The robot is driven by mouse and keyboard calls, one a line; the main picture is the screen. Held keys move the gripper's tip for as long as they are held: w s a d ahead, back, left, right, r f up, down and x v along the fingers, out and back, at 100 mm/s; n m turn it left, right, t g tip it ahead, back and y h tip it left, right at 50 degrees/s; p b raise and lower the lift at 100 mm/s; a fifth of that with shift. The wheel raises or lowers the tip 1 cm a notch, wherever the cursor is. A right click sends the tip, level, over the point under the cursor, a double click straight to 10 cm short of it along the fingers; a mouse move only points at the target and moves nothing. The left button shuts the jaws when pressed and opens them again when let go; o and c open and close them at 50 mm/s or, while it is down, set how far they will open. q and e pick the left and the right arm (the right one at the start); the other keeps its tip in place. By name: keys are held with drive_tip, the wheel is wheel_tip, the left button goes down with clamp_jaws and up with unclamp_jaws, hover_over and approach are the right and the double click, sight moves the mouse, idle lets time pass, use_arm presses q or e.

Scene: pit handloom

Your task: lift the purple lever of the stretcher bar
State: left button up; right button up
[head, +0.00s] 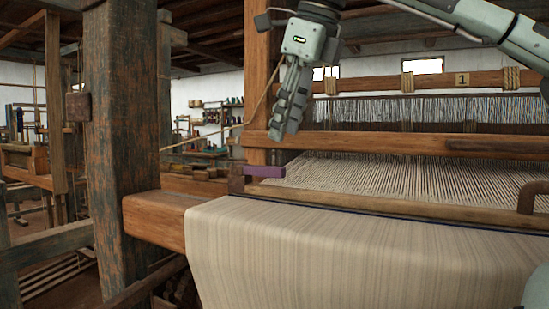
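The purple lever (264,171) is a short bar lying about level at the left end of the stretcher bar (400,207), beside a small wooden block. The stretcher bar runs along the far edge of the rolled cloth. My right gripper (284,132) hangs from the upper middle with its fingers pointing down, above and slightly right of the lever in the picture. A gap shows between its fingertips and the lever. The fingers are seen nearly edge-on and overlap, so their opening is unclear.
Woven cloth (330,260) covers the front beam (155,217). A wooden crossbar (400,145) runs behind the fingers, above the warp threads (400,178). A thick post (127,130) stands at left. A curved wooden handle (527,195) is at far right.

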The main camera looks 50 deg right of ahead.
sight(278, 168)
drive_tip(key=x, duration=0.6)
drive_tip(key=shift+f, duration=0.25)
drive_tip(key=shift+w+d+f, duration=0.1)
drive_tip(key=shift+w+f, duration=0.2)
drive_tip(key=shift+f, duration=0.2)
use_arm(q)
drive_tip(key=shift+w+a+r, duration=0.1)
drive_tip(key=shift+a+r, duration=0.05)
drive_tip(key=shift+r, duration=0.5)
drive_tip(key=shift+f, duration=0.15)
use_arm(e)
clamp_jaws()
